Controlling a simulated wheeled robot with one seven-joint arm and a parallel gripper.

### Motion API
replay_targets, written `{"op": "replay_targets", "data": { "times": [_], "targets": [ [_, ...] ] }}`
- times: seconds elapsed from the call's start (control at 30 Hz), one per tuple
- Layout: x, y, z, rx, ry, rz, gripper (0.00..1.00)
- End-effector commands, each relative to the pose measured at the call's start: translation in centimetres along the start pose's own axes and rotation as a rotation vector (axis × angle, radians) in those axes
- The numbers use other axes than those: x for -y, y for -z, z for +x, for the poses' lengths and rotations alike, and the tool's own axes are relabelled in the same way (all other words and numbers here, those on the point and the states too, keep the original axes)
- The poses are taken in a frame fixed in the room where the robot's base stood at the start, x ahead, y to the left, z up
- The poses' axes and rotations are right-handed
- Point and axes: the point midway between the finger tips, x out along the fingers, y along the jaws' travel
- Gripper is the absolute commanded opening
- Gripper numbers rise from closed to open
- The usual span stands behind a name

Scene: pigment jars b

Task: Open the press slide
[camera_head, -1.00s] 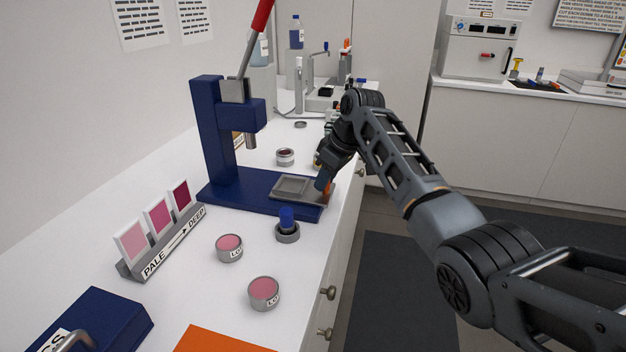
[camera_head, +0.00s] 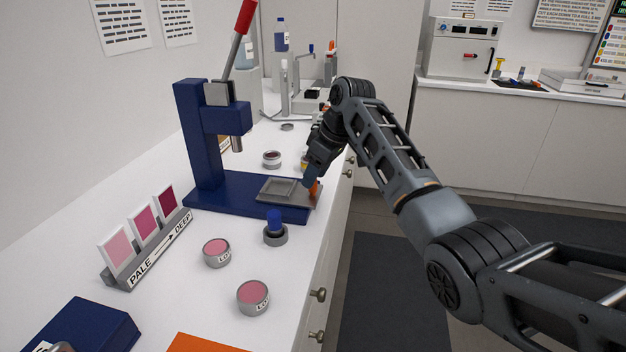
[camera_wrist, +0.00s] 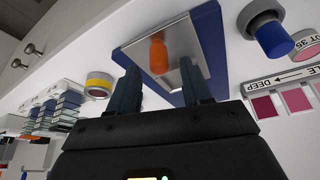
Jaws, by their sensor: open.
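The blue arbor press (camera_head: 197,150) with a raised red lever stands on the white counter. Its grey slide (camera_head: 278,190), a flat plate with a square recess, lies on the press base (camera_head: 235,200). An orange handle (camera_head: 315,188) stands at the slide's right end, partly hidden by my gripper in the head view. My gripper (camera_head: 311,182) is at this handle. In the wrist view, the two dark fingers (camera_wrist: 160,84) are spread apart, and the orange handle (camera_wrist: 159,56) shows between and just beyond their tips. I cannot tell whether a finger touches it.
A jar with a blue plug (camera_head: 275,228) stands close in front of the press base. Two pink jars (camera_head: 216,252) (camera_head: 253,296) stand nearer. A dark-pigment jar (camera_head: 272,159) is behind the base. A shade-card rack (camera_head: 145,240) stands left. The counter's front edge runs close beside my gripper.

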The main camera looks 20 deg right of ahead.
Motion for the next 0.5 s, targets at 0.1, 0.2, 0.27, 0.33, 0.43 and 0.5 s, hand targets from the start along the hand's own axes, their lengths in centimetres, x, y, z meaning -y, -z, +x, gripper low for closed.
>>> {"op": "replay_targets", "data": {
  "times": [0.1, 0.2, 0.27, 0.33, 0.43, 0.5],
  "targets": [
    [-0.1, 0.0, -2.0, -0.003, -0.002, 0.001, 0.49],
    [-0.1, 0.0, -3.5, -0.003, -0.002, 0.001, 0.49],
    [-0.1, 0.0, -4.2, -0.002, -0.001, 0.001, 0.49],
    [-0.1, 0.0, -4.8, -0.002, -0.001, 0.001, 0.49],
    [0.0, 0.0, -5.2, -0.001, 0.000, 0.001, 0.49],
    [0.0, 0.0, -5.3, 0.000, 0.000, 0.001, 0.49]
  ]
}}
